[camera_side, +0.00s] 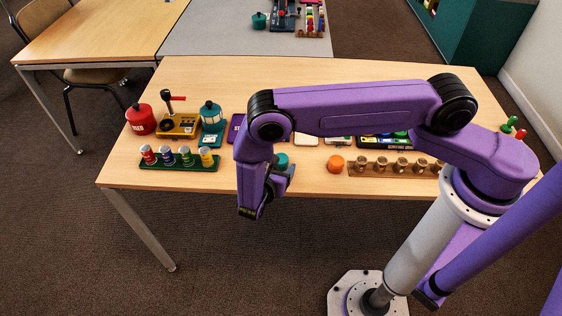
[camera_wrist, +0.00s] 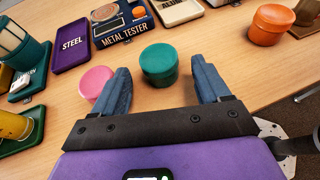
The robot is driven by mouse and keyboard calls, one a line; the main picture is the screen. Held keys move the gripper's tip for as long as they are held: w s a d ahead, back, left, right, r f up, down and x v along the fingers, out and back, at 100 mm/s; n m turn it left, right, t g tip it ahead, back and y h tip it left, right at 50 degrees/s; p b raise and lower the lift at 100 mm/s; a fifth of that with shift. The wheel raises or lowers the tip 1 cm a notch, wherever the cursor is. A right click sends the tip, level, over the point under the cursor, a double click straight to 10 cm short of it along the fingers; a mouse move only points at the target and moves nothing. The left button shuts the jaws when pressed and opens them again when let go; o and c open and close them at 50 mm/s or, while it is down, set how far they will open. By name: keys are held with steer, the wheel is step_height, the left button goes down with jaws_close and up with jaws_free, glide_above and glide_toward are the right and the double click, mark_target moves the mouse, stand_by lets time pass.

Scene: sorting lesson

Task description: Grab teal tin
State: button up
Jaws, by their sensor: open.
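The teal tin (camera_wrist: 159,64) is a round lidded tin standing upright on the table in the wrist view. It lies ahead of my gripper (camera_wrist: 166,82), between the lines of the two blue fingers, which are open and empty. In the side view the teal tin (camera_side: 282,160) is partly hidden behind my gripper (camera_side: 252,212). From these views I cannot tell the gripper's exact height above the table.
A pink tin (camera_wrist: 96,82) sits close by the left finger. The metal tester (camera_wrist: 124,24) and the purple STEEL tray (camera_wrist: 71,46) lie behind it. An orange tin (camera_wrist: 270,25) stands to the right, with bare table (camera_wrist: 222,50) between it and the teal tin.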

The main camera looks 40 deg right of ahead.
steer(key=shift+x, duration=1.2)
steer(key=c, duration=1.1)
steer(key=shift+r, duration=0.1)
